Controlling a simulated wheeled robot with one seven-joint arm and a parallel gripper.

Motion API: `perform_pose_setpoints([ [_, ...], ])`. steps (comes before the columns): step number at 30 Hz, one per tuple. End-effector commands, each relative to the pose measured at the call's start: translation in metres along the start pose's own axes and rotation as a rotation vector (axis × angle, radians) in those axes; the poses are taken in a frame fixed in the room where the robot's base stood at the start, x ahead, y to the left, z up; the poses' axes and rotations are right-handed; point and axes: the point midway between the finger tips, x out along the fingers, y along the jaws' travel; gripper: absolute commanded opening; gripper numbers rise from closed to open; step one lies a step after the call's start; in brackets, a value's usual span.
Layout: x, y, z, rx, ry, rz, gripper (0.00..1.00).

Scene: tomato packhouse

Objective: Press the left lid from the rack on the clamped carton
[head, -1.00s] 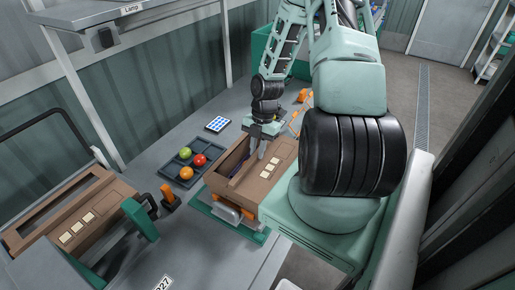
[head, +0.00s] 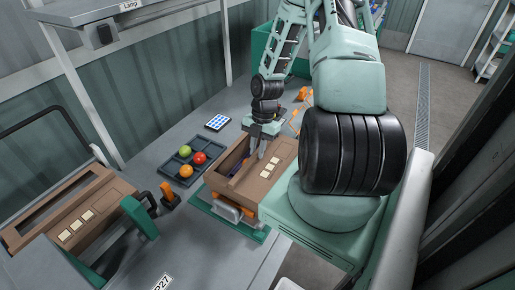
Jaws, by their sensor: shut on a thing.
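My gripper (head: 261,150) points down over the far part of the clamped brown carton (head: 235,197). It is shut on a brown lid (head: 262,184) with a long opening and several cream squares. The lid lies at the top of the carton; I cannot tell whether it is fully seated. Dark contents show through the opening. The carton sits in a green fixture (head: 203,206) with a grey and orange clamp at its front. Another brown lid (head: 101,207), also with a long opening and cream squares, lies in the rack at the left.
A dark tray (head: 172,166) with green, red and orange tomatoes stands left of the carton. A blue-and-white dotted card (head: 217,123) lies behind it. A green arm-like part (head: 138,217) and an orange part (head: 169,194) stand between rack and carton.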

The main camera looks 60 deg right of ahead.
Motion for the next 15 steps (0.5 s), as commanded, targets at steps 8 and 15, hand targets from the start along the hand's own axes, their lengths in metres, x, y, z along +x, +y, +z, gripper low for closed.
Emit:
perform_pose_setpoints([
  [8,0.0034,0.0001,0.001,0.0,0.0,0.0,0.0],
  [15,0.0057,0.0001,0.0016,0.0,0.0,0.0,0.2],
])
